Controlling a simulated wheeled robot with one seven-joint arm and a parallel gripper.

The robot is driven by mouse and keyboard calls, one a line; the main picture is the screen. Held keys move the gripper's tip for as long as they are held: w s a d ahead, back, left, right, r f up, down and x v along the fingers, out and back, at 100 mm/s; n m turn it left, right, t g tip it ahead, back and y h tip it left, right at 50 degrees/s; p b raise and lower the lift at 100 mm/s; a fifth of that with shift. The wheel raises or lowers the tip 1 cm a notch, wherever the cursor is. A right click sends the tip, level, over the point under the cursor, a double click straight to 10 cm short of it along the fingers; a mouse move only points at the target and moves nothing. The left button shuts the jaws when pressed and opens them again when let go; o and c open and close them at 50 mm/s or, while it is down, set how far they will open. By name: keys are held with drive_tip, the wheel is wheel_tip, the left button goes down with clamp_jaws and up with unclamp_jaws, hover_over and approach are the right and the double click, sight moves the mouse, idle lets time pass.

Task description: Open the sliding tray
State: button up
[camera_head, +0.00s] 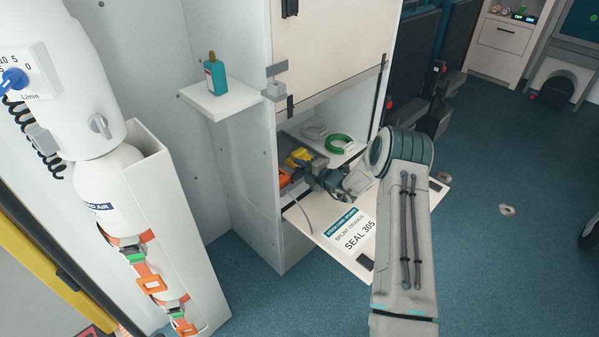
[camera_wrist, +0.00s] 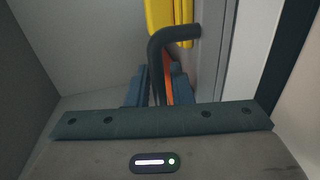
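The cabinet's lower compartment is open, with its white flap (camera_head: 345,228), labelled "splint drawer seal 305", folded down. My gripper (camera_head: 308,168) reaches over the flap into the compartment, beside a yellow object (camera_head: 299,157) and an orange one (camera_head: 284,179). In the wrist view a dark bent bar, like a handle (camera_wrist: 178,35), runs down between my gripper's two blue-grey fingers (camera_wrist: 158,92). I cannot tell whether the fingers press on it. Yellow (camera_wrist: 168,14) and orange (camera_wrist: 170,86) surfaces show behind it. The tray itself is not clearly distinguishable; my arm and gripper hide part of the compartment.
A green coil (camera_head: 339,144) and a grey coil (camera_head: 314,130) lie deeper in the compartment. A side shelf (camera_head: 222,103) holds a teal bottle (camera_head: 215,77). A white gas cylinder (camera_head: 108,200) stands at left. Blue floor (camera_head: 480,260) is open at right.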

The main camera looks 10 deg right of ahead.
drive_tip(key=shift+w+a, duration=0.25)
drive_tip(key=shift+w, duration=0.05)
